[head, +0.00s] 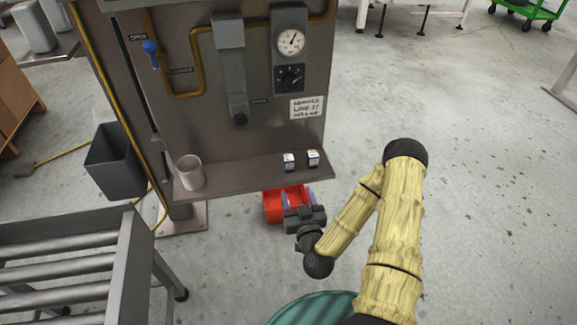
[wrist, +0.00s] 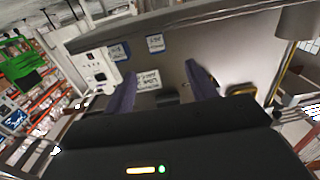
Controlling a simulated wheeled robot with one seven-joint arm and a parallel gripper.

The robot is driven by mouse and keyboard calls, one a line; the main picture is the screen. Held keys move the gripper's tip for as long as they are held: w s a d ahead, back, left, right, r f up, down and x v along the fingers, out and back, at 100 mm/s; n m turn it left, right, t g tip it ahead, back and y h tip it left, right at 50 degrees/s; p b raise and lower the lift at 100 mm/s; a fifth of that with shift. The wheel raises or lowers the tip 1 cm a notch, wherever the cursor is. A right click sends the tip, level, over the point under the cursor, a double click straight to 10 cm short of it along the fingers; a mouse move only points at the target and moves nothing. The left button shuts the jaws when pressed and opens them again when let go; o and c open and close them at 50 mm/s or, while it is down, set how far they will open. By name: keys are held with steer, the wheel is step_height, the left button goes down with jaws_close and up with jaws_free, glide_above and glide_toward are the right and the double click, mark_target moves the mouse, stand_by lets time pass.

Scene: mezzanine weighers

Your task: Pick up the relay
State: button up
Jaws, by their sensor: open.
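Two small white-and-blue boxes stand side by side on the right part of the metal shelf (head: 240,174): a left box (head: 289,161) and a right box (head: 313,158). They look alike, and I cannot tell from their labels which is the relay. Both also show near the shelf edge in the wrist view, one at the left (wrist: 118,53) and one beside it (wrist: 155,43). My gripper (head: 298,196) is open and empty, its purple fingers apart, just in front of the shelf's front edge and below the boxes in the picture. Its fingers also show in the wrist view (wrist: 163,87).
A light mug (head: 190,172) stands at the shelf's left end. A red bin (head: 270,206) is below the shelf, partly behind my gripper. The panel (head: 200,120) with pipes and a gauge (head: 291,41) rises behind. A roller stand (head: 70,265) is at lower left.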

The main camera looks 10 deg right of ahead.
mark_target(289, 165)
steer(key=w+b, duration=0.6)
steer(key=b, duration=0.5)
steer(key=shift+w, duration=0.2)
steer(key=w, duration=0.2)
steer(key=w+b, duration=0.1)
steer(key=w, duration=0.1)
steer(key=shift+w+r, duration=0.2)
steer(key=shift+w, duration=0.2)
steer(key=shift+d, duration=0.1)
steer(key=shift+w+d+f+b, duration=0.1)
steer(key=shift+w+f+b, duration=0.15)
steer(key=shift+w+b, duration=0.35)
steer(key=w+b, duration=0.2)
steer(key=w, duration=0.1)
steer(key=shift+d+f, duration=0.15)
steer(key=shift+w+b, duration=0.3)
steer(key=shift+w, duration=0.2)
steer(key=shift+r, duration=0.2)
